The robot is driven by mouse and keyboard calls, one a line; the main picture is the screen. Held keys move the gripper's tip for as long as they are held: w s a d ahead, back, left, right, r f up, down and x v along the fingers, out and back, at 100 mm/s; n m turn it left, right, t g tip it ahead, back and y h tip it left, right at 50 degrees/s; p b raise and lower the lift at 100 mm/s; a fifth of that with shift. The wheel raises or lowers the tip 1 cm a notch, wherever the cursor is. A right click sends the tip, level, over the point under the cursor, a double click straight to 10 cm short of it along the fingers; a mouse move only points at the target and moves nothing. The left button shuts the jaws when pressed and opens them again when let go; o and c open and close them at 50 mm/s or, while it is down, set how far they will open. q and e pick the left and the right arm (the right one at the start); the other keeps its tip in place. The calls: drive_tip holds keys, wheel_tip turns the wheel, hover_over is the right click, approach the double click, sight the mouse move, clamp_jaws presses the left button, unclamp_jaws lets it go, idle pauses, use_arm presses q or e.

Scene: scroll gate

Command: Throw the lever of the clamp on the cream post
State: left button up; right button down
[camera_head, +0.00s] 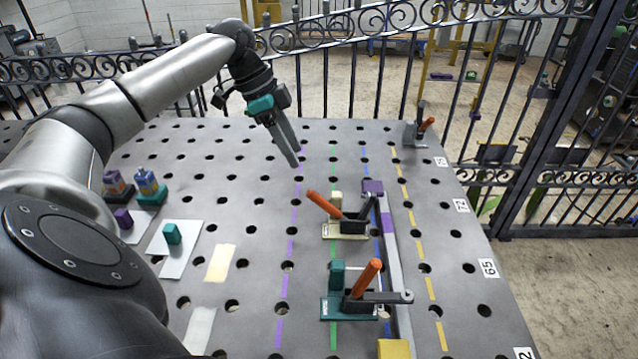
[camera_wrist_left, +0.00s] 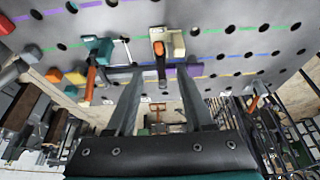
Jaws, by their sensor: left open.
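The clamp with the cream post (camera_head: 337,199) stands on a cream base on the perforated grey table. Its orange lever (camera_head: 325,205) leans up and to the left, and its dark arm (camera_head: 370,208) slants up to the right. My left gripper (camera_head: 293,158) is open and empty, above the table, up and left of the lever in the head view. In the left wrist view the cream post (camera_wrist_left: 178,43) and orange lever (camera_wrist_left: 160,49) lie ahead, beyond the spread fingers (camera_wrist_left: 160,73), apart from them. My right gripper is not in view.
A teal clamp (camera_head: 335,307) with an orange lever stands nearer, its dark arm reaching across the grey bar (camera_head: 396,265). A purple block (camera_head: 372,187) and a yellow block (camera_head: 393,348) are at the bar's ends. Another clamp (camera_head: 416,132) stands far right. Small blocks sit left.

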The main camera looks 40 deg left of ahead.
use_arm(q)
approach(318, 196)
drive_tip(key=f, duration=0.2)
drive_tip(key=x, duration=0.2)
drive_tip(key=b+x, duration=0.1)
drive_tip(key=x, duration=0.5)
drive_tip(key=shift+w+d+b, duration=0.3)
drive_tip(key=shift+b, duration=0.05)
drive_tip(key=shift+x, duration=0.8)
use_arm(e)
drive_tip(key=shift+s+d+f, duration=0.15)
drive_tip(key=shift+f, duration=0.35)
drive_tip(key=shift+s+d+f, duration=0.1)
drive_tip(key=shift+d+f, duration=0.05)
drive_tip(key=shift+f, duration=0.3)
use_arm(q)
clamp_jaws()
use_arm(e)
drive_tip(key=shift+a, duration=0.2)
